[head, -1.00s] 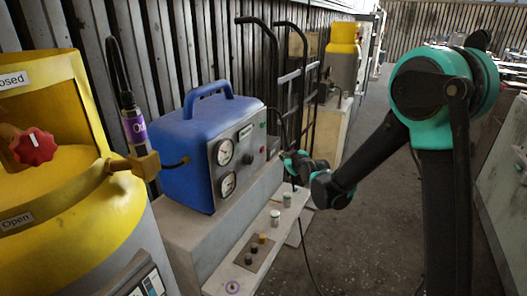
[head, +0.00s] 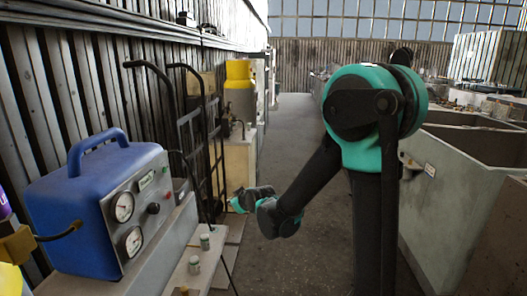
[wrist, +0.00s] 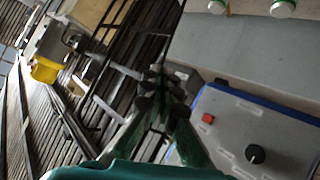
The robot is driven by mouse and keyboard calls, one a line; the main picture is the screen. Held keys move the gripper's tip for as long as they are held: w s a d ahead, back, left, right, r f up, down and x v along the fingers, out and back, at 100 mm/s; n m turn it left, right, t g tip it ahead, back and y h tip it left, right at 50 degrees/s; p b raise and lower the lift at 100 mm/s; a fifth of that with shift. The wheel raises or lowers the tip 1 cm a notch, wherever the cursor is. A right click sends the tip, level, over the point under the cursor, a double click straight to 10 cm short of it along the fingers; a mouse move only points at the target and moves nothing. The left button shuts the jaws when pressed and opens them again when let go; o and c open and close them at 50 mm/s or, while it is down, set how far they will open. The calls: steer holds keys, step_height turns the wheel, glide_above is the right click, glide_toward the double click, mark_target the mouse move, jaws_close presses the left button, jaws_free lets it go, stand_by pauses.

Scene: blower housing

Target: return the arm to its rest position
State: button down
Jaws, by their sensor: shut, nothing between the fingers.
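My arm stands in the right half of the head view, with its teal upper joint raised and its forearm running down to the left. My gripper is at the far end of the arm; in the head view its fingers are hidden or too small to tell. In the wrist view my gripper (wrist: 163,88) shows with its dark fingertips together and nothing between them. It is apart from the blue machine (head: 100,205), whose grey front panel also shows in the wrist view (wrist: 265,135).
A pale ledge (head: 190,268) with small capped jars (head: 204,241) runs below the machine. A black hand truck (head: 195,140) leans by the wall, with a yellow cylinder (head: 239,90) behind. Large grey bins (head: 465,200) stand at right. The floor aisle between is clear.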

steer(key=s+d+f+m+g+h, duration=0.1)
steer(key=s+d+f+m+h, duration=0.15)
steer(key=s+d, duration=0.5)
steer(key=s+d+f+m+g+h, duration=0.1)
steer(key=s+d+m, duration=0.25)
steer(key=d, duration=0.65)
steer(key=s+d+f+m+g+h, duration=0.2)
steer(key=s+d, duration=0.4)
steer(key=d, duration=0.3)
steer(key=s+d+f+m+g+h, duration=0.1)
steer(key=s+d+f, duration=0.3)
steer(key=s, duration=0.5)
steer(key=shift+s+d+m+g, duration=0.25)
steer(key=shift+d+m+g, duration=0.15)
steer(key=shift+d+m, duration=0.55)
